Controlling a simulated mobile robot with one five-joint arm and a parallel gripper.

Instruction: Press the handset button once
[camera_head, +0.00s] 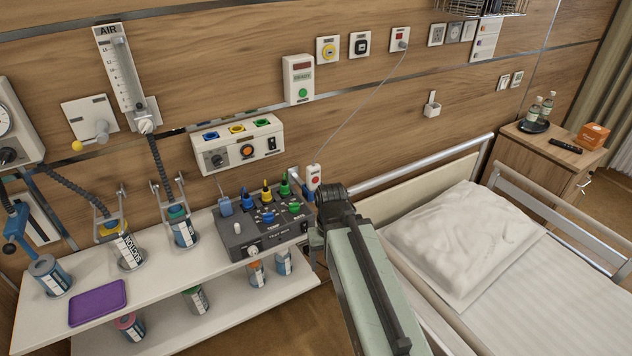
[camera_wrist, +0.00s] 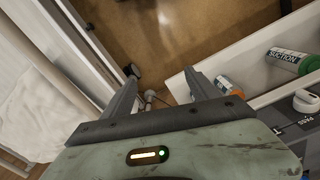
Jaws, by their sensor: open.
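The handset (camera_head: 313,179) is white with a red button. In the head view it is upright near the wall, behind the back right corner of the grey test unit, with a thin cord running up right to a wall socket (camera_head: 402,41). My arm's dark end joint is just right of the handset and partly in front of it. My gripper shows in the wrist view (camera_wrist: 164,92), with its two fingers spread apart and nothing held between them. Its fingertips are hard to make out in the head view. I cannot make out the handset in the wrist view.
The grey test unit (camera_head: 262,240) stands on a white shelf (camera_head: 190,268) left of my arm. It also shows in the wrist view (camera_wrist: 298,142). The bed (camera_head: 560,290) with a pillow (camera_head: 465,240) is to the right. Floor (camera_wrist: 165,35) shows beyond my fingers.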

